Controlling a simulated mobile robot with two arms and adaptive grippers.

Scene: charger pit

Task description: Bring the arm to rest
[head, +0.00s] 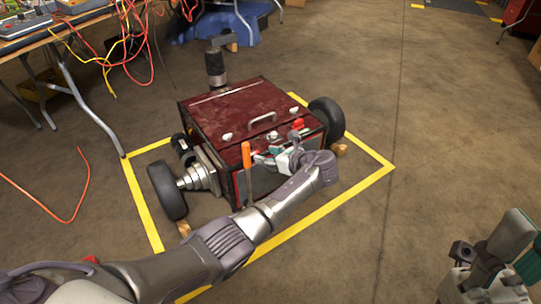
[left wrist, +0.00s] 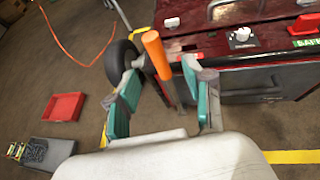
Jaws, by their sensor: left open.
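My left arm reaches in from the left across the front of a dark red wheeled robot box (head: 245,105). My left gripper (head: 262,157) is open at the box's front, close to an upright orange handle (head: 246,156). In the left wrist view the orange handle (left wrist: 156,55) and its dark shaft show between the parted fingers (left wrist: 163,75). I cannot tell whether a finger touches it. My right gripper (head: 490,258) shows at the bottom right, away from the box, partly cut off; its opening is unclear.
Yellow floor tape (head: 345,190) surrounds the box. A table (head: 45,35) with cables stands at the upper left. A red cable (head: 75,205) lies on the floor. A red tray (left wrist: 65,106) and a grey tray (left wrist: 45,150) show in the wrist view. Floor at right is clear.

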